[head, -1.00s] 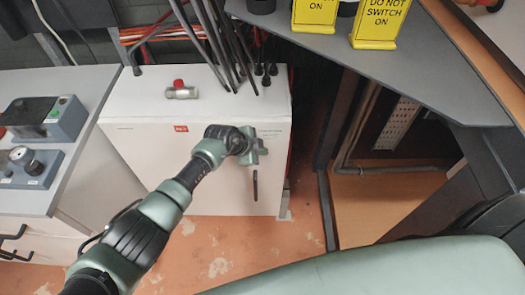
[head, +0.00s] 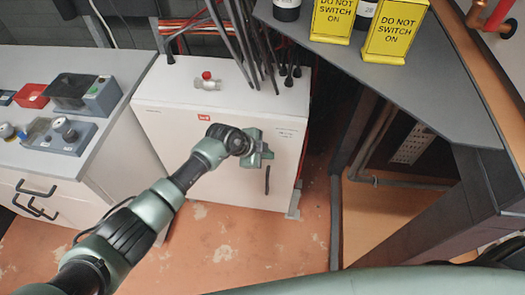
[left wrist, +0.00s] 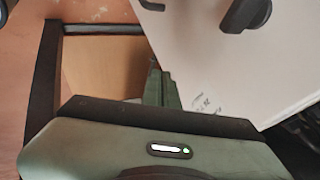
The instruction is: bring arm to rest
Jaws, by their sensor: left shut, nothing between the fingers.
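My left arm reaches in from the lower left of the head view. Its gripper (head: 262,155) is in front of the white heat pump cabinet (head: 205,160), near its dark handle (head: 267,180). The gripper is shut and holds nothing. In the left wrist view the gripper body (left wrist: 150,150) fills the bottom, with its fingers (left wrist: 160,88) together and part of the white cabinet (left wrist: 235,70) beyond them. I cannot tell whether the gripper touches the cabinet. My right gripper is not in view.
A counter with control boxes (head: 60,135) stands at left. A grey shelf (head: 400,85) at right bears yellow signs (head: 394,32). Orange floor (head: 220,240) is open below.

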